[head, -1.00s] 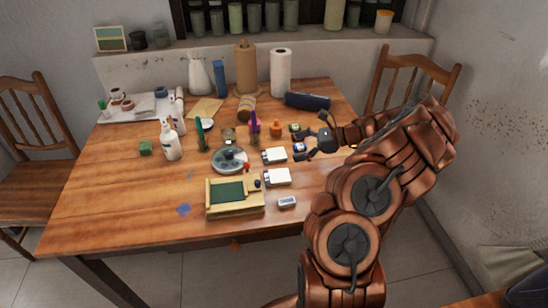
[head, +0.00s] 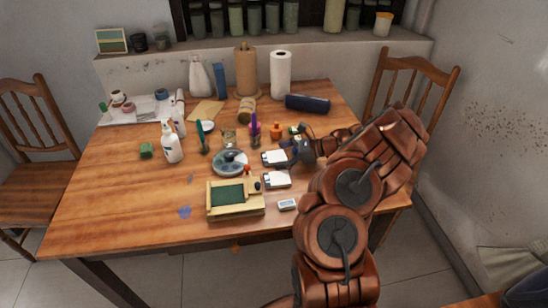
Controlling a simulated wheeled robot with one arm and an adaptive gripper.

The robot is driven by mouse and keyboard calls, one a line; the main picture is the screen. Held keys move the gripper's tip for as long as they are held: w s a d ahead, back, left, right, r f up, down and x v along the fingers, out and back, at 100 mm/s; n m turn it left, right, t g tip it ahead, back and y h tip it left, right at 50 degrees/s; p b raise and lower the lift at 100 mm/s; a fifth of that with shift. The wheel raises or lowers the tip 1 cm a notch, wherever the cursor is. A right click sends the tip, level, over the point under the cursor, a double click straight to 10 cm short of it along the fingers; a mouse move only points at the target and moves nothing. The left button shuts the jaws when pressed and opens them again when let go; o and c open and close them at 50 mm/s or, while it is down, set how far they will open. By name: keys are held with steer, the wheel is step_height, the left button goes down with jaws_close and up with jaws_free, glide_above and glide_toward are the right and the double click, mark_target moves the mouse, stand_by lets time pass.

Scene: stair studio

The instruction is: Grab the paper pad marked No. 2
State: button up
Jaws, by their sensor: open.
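Two small white paper pads with dark edges lie on the wooden table: a farther pad (head: 273,158) and a nearer pad (head: 276,180). Any number on them is too small to read, so I cannot tell which is No. 2. My gripper (head: 287,154) is open at the right end of the farther pad, its dark fingers close to that end. I cannot tell whether it touches the pad. The nearer pad lies in front of the gripper, apart from it.
A yellow-framed box with a green panel (head: 235,198) and a small device (head: 287,204) are in front. An orange bottle (head: 276,131) and purple-handled tool (head: 255,128) stand behind. The table's left front is mostly clear.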

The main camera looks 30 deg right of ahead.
steer(key=shift+c, duration=0.2)
steer(key=c, duration=1.3)
steer(key=shift+c, duration=0.2)
